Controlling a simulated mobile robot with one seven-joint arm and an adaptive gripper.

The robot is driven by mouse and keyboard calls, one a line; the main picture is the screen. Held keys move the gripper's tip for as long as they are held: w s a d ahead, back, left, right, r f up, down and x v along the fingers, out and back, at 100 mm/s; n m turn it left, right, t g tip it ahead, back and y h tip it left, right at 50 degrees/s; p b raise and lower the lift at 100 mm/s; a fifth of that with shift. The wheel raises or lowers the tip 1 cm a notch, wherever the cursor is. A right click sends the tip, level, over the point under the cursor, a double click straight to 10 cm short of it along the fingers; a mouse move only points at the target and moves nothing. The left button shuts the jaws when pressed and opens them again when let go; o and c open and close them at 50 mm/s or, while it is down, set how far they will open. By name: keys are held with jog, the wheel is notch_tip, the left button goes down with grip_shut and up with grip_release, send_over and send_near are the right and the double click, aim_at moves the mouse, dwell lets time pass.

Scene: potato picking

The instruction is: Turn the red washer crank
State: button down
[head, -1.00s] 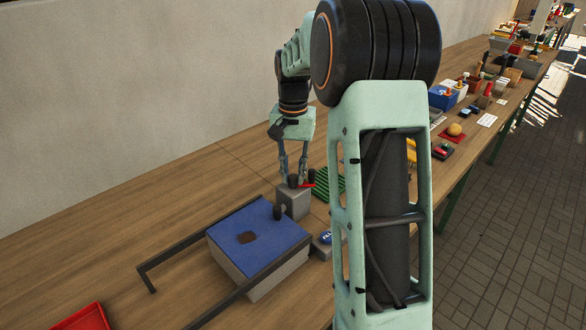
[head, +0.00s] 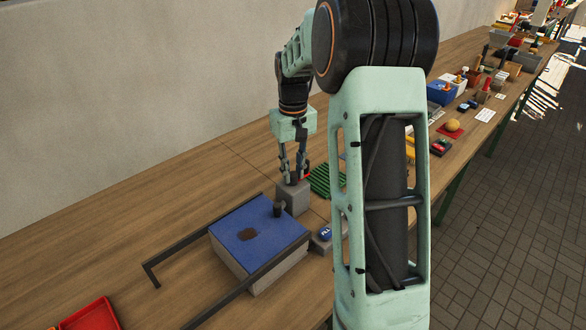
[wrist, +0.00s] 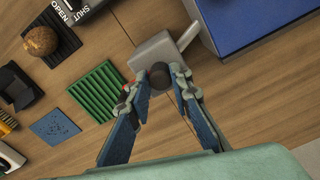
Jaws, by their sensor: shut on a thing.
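The red crank (head: 307,175) sits on a grey block (head: 294,200) beside the blue-topped box; only a small red part shows past my fingers. In the wrist view a red bit (wrist: 127,88) shows by the left finger, at the edge of the grey block (wrist: 155,50). My gripper (head: 294,180) points down at the block's top. In the wrist view my gripper (wrist: 159,85) is shut on the dark crank knob (wrist: 159,74), one finger on each side. The rest of the crank is hidden by the fingers.
The blue-topped box (head: 262,232) with a dark knob (head: 278,208) and dark rails (head: 210,234) stands in front. A green ribbed mat (head: 322,181) lies right of the block. A brown ball (wrist: 41,40) and open/shut panel are nearby.

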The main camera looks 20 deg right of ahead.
aim_at(293, 174)
dwell(0.5)
jog(key=c, duration=2)
grip_release()
notch_tip(293, 174, up, 12)
jog(key=shift+r, duration=0.1)
